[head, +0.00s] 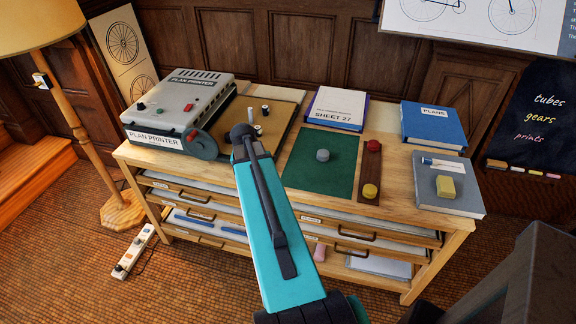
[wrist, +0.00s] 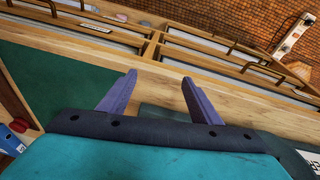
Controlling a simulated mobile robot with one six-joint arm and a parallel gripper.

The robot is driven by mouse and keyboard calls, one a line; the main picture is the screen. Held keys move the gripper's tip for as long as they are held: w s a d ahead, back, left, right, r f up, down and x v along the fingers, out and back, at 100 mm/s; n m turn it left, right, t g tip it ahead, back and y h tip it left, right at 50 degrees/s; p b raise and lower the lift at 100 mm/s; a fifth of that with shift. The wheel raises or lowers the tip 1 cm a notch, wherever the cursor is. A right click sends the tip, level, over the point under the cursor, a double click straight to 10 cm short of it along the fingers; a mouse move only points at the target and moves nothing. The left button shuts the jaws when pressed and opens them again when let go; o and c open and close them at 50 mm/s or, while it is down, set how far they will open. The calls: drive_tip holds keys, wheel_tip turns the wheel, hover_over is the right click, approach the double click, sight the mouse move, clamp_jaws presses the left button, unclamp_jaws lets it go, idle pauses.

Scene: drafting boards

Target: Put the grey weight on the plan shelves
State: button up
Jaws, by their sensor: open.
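The grey weight (head: 323,155) is a small rounded knob standing on the green mat (head: 305,177), right of my arm in the head view. The plan shelves (head: 452,246) are the wooden unit under this top, with several open-fronted tiers, brown handles and papers inside. They also show at the top of the wrist view (wrist: 152,46). My gripper (wrist: 158,77) is open, its two purple fingers apart with nothing between them. It is over the wooden top near its front edge, beside the green mat (wrist: 50,85). My arm hides it in the head view. The weight is not seen in the wrist view.
A plan printer (head: 180,105) stands at the left. A strip with a red knob (head: 374,146) and a yellow knob (head: 370,190) lies right of the mat. Books (head: 433,125) and a yellow block (head: 445,186) are at the right. A lamp (head: 90,130) stands left.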

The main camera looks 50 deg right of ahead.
drive_tip(key=w+a+f+n+y, duration=0.15)
drive_tip(key=a+f+n, duration=0.3)
drive_tip(key=a, duration=0.95)
drive_tip(key=w+a+f+n+y, duration=0.15)
drive_tip(key=a+f+n, duration=0.35)
drive_tip(key=a, duration=0.9)
drive_tip(key=s+a+f+n+g, duration=0.1)
drive_tip(key=s+a+f+g, duration=0.1)
drive_tip(key=s+a+f, duration=0.2)
drive_tip(key=s+a+f+n+g, duration=0.1)
drive_tip(key=s+a+f, duration=0.3)
drive_tip(key=s+f, duration=0.6)
drive_tip(key=s+a+f+n+g, duration=0.1)
drive_tip(key=s+a+f+g, duration=0.2)
drive_tip(key=s+f, duration=0.4)
drive_tip(key=s+a, duration=0.1)
drive_tip(key=s, duration=0.4)
drive_tip(key=shift+b, duration=0.35)
drive_tip(key=shift+a, duration=0.1)
